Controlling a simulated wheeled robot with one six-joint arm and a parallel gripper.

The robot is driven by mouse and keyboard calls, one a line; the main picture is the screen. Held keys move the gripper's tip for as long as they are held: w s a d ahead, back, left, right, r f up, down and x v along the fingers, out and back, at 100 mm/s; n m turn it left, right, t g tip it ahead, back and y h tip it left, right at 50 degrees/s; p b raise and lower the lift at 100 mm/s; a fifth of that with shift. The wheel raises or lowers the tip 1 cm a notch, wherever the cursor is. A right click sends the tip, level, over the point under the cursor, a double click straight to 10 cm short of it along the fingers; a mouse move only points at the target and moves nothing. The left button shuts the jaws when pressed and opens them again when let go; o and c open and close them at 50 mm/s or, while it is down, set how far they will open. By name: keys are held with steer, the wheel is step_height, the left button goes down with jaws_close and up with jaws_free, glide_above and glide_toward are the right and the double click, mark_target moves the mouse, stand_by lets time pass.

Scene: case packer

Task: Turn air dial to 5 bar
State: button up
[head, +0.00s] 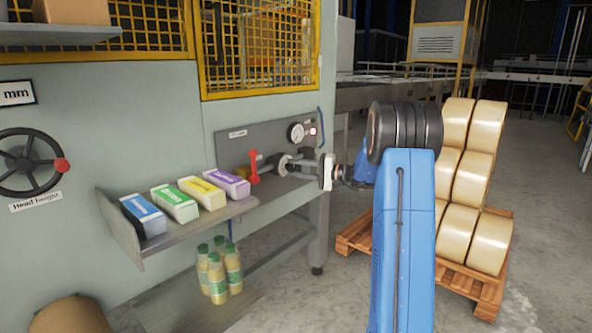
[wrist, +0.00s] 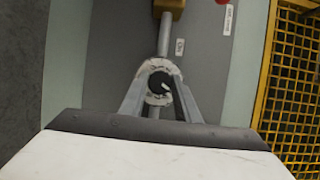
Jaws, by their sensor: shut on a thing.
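The air dial (wrist: 160,85) is a dark round knob with a white mark and a light ring, seen end-on in the wrist view. My gripper (wrist: 159,95) has its two grey fingers on either side of the dial and is shut on it. In the head view my gripper (head: 288,163) reaches the grey panel (head: 236,142) from the right. The dial is mostly hidden there by the fingers. A round white pressure gauge (head: 296,132) sits on the panel just above the gripper. Its reading is too small to tell.
A red lever (head: 253,167) stands left of my gripper. Several coloured cartons (head: 176,204) lie on the shelf (head: 215,219), with bottles (head: 218,275) below. A handwheel (head: 30,162) is at far left. A pallet (head: 480,293) with large rolls (head: 470,182) stands right.

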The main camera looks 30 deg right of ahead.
steer(key=shift+d, duration=0.1)
steer(key=o, duration=1)
steer(key=v, duration=1.7)
steer(key=shift+s+d, duration=0.1)
steer(key=shift+d, duration=0.1)
